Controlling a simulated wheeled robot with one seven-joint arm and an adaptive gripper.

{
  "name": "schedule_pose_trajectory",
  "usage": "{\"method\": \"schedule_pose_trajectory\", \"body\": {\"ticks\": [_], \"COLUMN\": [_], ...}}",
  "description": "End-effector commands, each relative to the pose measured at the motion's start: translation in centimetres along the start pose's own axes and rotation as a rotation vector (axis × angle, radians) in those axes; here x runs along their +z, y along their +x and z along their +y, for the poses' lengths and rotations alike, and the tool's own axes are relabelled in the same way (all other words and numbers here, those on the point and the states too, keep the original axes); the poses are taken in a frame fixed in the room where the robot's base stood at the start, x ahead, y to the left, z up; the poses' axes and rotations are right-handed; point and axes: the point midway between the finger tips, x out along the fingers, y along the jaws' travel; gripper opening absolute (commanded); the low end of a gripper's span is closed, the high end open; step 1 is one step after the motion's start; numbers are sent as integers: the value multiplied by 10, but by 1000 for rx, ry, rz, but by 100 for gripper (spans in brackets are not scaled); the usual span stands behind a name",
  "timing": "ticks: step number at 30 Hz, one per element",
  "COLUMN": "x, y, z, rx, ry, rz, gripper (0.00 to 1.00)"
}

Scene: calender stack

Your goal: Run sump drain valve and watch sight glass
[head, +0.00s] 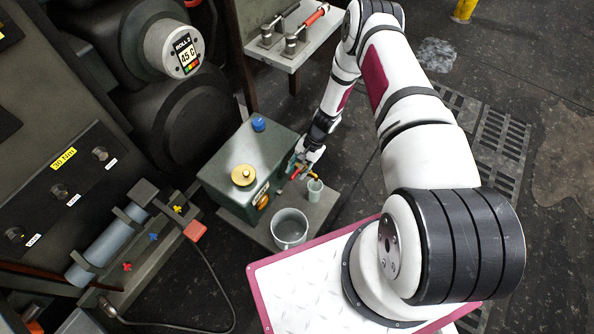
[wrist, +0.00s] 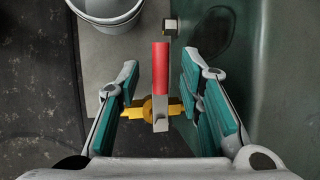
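The drain valve shows in the wrist view with a red lever handle (wrist: 160,68) and a yellow body (wrist: 148,108). My gripper (wrist: 161,78) is open, with teal-padded fingers on either side of the lever and visible gaps between. In the head view my gripper (head: 308,160) is at the right side of the green sump tank (head: 222,190), by the valve's red handle (head: 296,172). A small framed fitting (head: 262,198), possibly the sight glass, is on the tank's front; its level is too small to read. The tank has a brass cap (head: 243,175) on top.
A grey bucket (head: 289,228) stands in front of the tank; its rim shows in the wrist view (wrist: 106,17). A small pale cup (head: 315,188) is near the valve. Rollers and a control panel are left.

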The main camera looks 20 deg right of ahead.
Motion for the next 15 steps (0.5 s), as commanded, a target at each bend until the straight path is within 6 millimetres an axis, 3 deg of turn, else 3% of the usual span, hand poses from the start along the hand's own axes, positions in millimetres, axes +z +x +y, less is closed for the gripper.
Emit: {"method": "schedule_pose_trajectory", "body": {"ticks": [11, 12, 15], "x": [0, 0, 0], "y": [7, 7, 7], "z": [0, 0, 0], "rx": [0, 0, 0], "ry": [-1, -1, -1], "rz": [1, 1, 1], "gripper": [34, 32, 9]}}
